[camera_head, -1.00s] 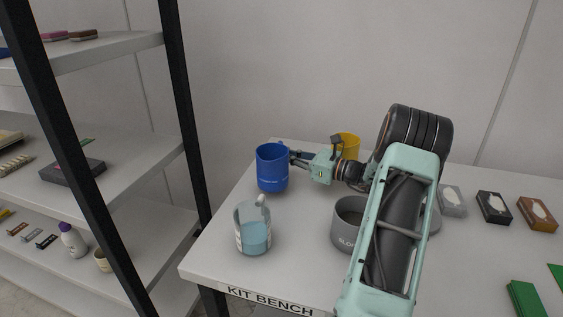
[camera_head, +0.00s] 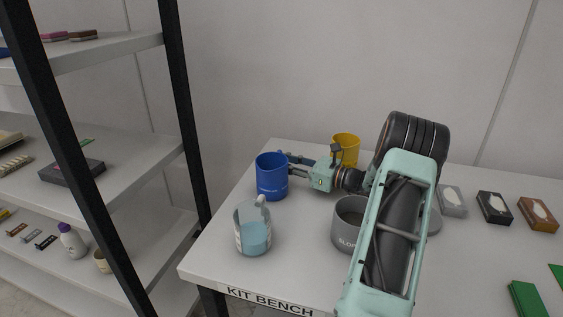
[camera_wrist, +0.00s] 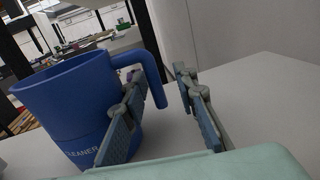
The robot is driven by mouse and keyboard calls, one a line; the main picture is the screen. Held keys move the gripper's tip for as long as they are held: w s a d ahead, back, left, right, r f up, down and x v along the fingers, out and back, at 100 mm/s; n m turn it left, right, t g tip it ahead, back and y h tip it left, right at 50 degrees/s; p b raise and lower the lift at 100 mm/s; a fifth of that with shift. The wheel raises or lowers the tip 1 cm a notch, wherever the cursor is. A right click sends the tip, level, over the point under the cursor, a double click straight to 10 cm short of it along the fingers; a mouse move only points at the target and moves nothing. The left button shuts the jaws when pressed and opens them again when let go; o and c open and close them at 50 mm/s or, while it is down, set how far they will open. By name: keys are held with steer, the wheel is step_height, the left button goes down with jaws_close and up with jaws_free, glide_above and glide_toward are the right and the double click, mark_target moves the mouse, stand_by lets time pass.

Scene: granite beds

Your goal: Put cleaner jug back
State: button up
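The blue cleaner jug (camera_head: 270,178) stands upright at the back left of the kit bench and seems to rest on its top. In the wrist view the jug (camera_wrist: 62,105) fills the left side, with the word CLEANER on its wall. Its handle (camera_wrist: 152,62) curves down between the two fingers. My gripper (camera_head: 287,160) reaches the jug from the right. In the wrist view my gripper (camera_wrist: 160,90) is open, with a visible gap between the handle and the right finger. The jug's base is partly hidden by the left finger.
A clear jug with blue liquid (camera_head: 254,232) stands in front of the blue jug. A grey slop bowl (camera_head: 347,232) and a yellow mug (camera_head: 347,147) are near my arm. Small boxes (camera_head: 494,207) lie at right. A shelf rack (camera_head: 120,160) stands left of the bench (camera_head: 212,262).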

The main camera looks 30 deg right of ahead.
steer(key=v, duration=0.7)
steer(key=shift+s+d+r, duration=0.1)
steer(key=shift+s, duration=0.15)
steer(key=shift+w, duration=0.1)
